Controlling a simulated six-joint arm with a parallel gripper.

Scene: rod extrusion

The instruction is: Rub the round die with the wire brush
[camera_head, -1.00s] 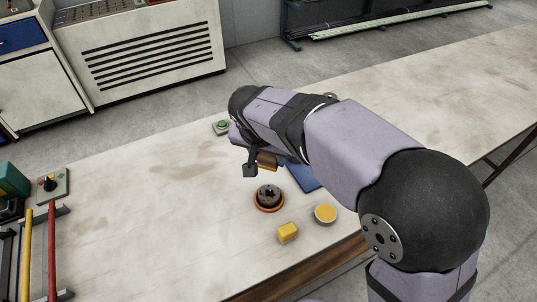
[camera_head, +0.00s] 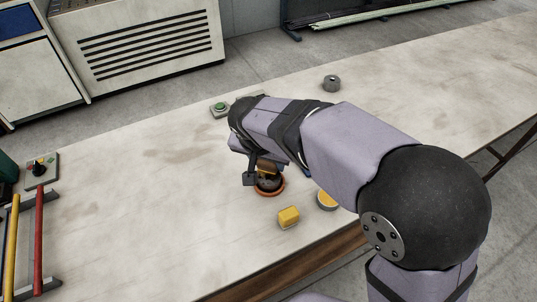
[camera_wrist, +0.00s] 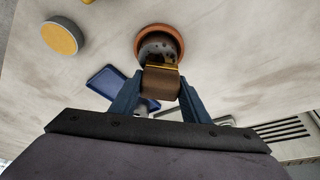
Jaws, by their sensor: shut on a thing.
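The round die (camera_head: 268,184) is a dark disc with holes, sitting in an orange-brown round holder on the table. It also shows at the top of the wrist view (camera_wrist: 158,45). My gripper (camera_wrist: 160,88) is shut on the wire brush, a brown wooden block (camera_wrist: 161,82) with a yellowish band at its die-facing end (camera_wrist: 160,67). In the head view the brush (camera_head: 266,167) is at the far side of the die and overlaps its edge. I cannot tell whether the bristles touch it. The die's far part is hidden by the brush.
A yellow block (camera_head: 288,216) and a round tin with a yellow-orange top (camera_head: 327,200) stand near the front edge. A blue tray (camera_wrist: 105,80) lies beside the brush. A green-button box (camera_head: 220,109) and a grey cylinder (camera_head: 331,83) are farther back. The table's left-middle is clear.

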